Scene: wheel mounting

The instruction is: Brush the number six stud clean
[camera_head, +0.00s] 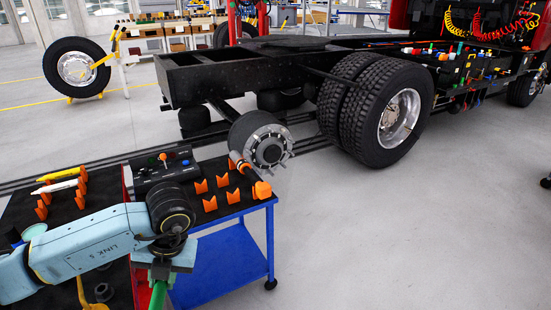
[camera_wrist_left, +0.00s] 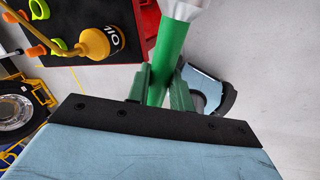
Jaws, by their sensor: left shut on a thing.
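The bare wheel hub (camera_head: 268,147) with its ring of studs sits on the truck's axle, beyond the cart. The stud numbers are too small to read, so I cannot tell which is number six. My left gripper (camera_head: 162,264) is at the bottom of the head view, near the cart's front side and well short of the hub. In the left wrist view my left gripper (camera_wrist_left: 161,88) is shut around a green handle (camera_wrist_left: 169,62). A whitish end (camera_wrist_left: 184,8) tops the handle and is cut off by the frame edge. My right gripper is not in view.
A blue cart (camera_head: 222,268) carries orange V-shaped holders (camera_head: 210,204), an orange-ended tool (camera_head: 262,190) and a black control box (camera_head: 165,168). A yellow oil can (camera_wrist_left: 101,43) stands on a dark-topped surface. Mounted double wheels (camera_head: 378,110) flank the hub.

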